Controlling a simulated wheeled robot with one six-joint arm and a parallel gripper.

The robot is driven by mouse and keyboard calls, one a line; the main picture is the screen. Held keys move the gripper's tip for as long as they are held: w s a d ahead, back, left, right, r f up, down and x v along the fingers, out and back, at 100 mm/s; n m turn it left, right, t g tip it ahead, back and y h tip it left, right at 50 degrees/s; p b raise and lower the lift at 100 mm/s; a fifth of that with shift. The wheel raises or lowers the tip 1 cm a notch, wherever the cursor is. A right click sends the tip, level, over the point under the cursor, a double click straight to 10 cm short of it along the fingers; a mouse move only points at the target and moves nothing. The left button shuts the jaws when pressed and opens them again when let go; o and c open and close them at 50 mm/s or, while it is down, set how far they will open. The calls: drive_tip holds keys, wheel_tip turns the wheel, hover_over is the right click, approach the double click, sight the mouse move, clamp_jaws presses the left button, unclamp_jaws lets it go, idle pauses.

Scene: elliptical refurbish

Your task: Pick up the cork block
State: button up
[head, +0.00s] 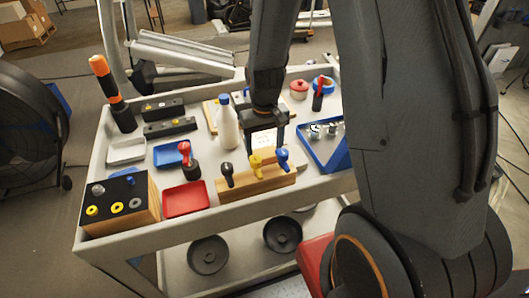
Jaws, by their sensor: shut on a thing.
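My gripper (264,142) points down over the middle of the cart top, just behind a wooden holder (256,188) with black, yellow and blue knobs. Its two dark fingers are shut on a small tan block (266,151), which looks like the cork block. The block's lower part is hidden behind the knobs and the holder. I cannot tell whether it still touches the cart top.
A white bottle (227,122) stands close left of my gripper. A blue triangular tray (325,147) with small metal parts is at right. Red (186,199) and blue (171,154) trays, black blocks (169,127) and an orange-handled tool (111,92) are at left.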

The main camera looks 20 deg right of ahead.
sight(264, 152)
wheel_tip(264, 152, up, 9)
drive_tip(key=b, duration=0.1)
idle(0.4)
